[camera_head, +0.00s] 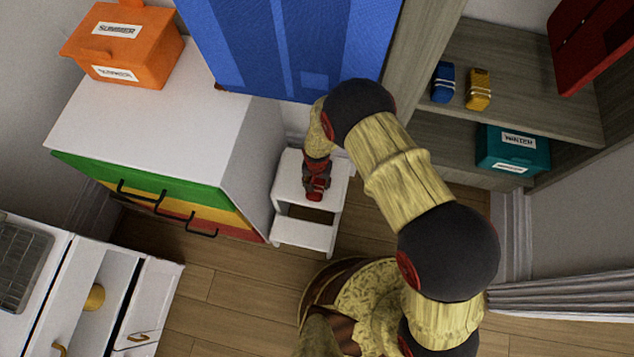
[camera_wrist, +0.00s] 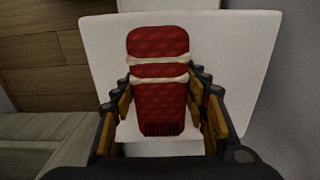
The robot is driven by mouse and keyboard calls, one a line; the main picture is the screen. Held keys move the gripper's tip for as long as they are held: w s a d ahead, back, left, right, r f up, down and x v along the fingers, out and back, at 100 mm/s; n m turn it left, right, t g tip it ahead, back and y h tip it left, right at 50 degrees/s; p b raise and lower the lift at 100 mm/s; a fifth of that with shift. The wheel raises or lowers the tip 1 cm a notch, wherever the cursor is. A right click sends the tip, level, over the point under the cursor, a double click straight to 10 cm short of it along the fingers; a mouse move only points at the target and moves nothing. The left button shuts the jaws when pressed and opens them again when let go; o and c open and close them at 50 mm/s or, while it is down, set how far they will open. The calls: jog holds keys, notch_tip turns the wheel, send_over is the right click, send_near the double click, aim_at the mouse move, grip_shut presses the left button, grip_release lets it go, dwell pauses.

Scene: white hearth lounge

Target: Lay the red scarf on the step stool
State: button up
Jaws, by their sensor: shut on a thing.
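The red scarf (camera_wrist: 160,88), a folded roll with two cream bands and a fringed end, is between the fingers of my gripper (camera_wrist: 160,118) in the wrist view. My gripper is shut on it. The white step stool (camera_wrist: 103,50) fills the view behind the scarf. In the head view my gripper (camera_head: 316,182) is over the top of the step stool (camera_head: 335,178), with the red scarf (camera_head: 318,193) at its tip. I cannot tell whether the scarf touches the stool top. The gripper partly hides the stool.
A white dresser (camera_head: 245,150) with coloured drawers stands close to the stool's left, bearing an orange box (camera_head: 135,50). A blue panel (camera_head: 290,45) is behind. Shelves at right hold blue (camera_head: 443,82) and yellow (camera_head: 479,88) rolls and a teal box (camera_head: 505,150). Wood floor lies in front.

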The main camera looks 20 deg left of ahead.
aim_at(317, 181)
jog(key=o, duration=1.2)
jog(key=shift+f, duration=0.1)
notch_tip(317, 181, up, 8)
jog(key=p, duration=0.3)
jog(key=shift+f, duration=0.1)
